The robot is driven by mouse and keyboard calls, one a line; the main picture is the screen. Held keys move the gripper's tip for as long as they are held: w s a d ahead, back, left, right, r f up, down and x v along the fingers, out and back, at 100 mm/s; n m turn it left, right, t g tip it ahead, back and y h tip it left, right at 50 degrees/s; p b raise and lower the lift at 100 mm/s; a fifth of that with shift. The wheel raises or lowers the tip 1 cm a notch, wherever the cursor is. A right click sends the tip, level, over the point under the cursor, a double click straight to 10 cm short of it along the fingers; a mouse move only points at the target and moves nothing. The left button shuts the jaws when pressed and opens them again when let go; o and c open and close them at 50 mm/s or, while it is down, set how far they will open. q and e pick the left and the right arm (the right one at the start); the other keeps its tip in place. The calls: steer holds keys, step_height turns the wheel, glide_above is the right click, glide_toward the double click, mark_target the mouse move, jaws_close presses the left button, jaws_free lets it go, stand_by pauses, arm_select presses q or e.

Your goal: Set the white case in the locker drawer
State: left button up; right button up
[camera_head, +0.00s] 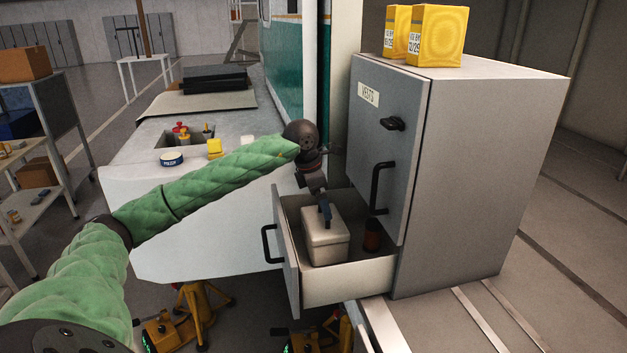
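The white case (325,246) is inside the open locker drawer (345,284), upright, with its lid up. My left arm reaches in from the left over the drawer. My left gripper (325,215) points down at the top of the case and looks shut on its handle, which the fingers mostly hide. The case looks to be at or very near the drawer floor; I cannot tell whether it touches. The drawer is pulled out from the grey locker (480,170). My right gripper is not in view.
The locker door handle (380,188) juts out above the drawer. Yellow boxes (435,36) stand on the locker. A grey worktop (135,185) with a round tin (172,159) lies left.

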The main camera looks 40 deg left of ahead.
arm_select(q)
steer(key=b+v, duration=0.2)
steer(key=v, duration=0.7)
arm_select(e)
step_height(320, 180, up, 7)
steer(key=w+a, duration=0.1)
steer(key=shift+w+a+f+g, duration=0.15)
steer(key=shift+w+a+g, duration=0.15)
arm_select(q)
steer(key=shift+s, duration=0.1)
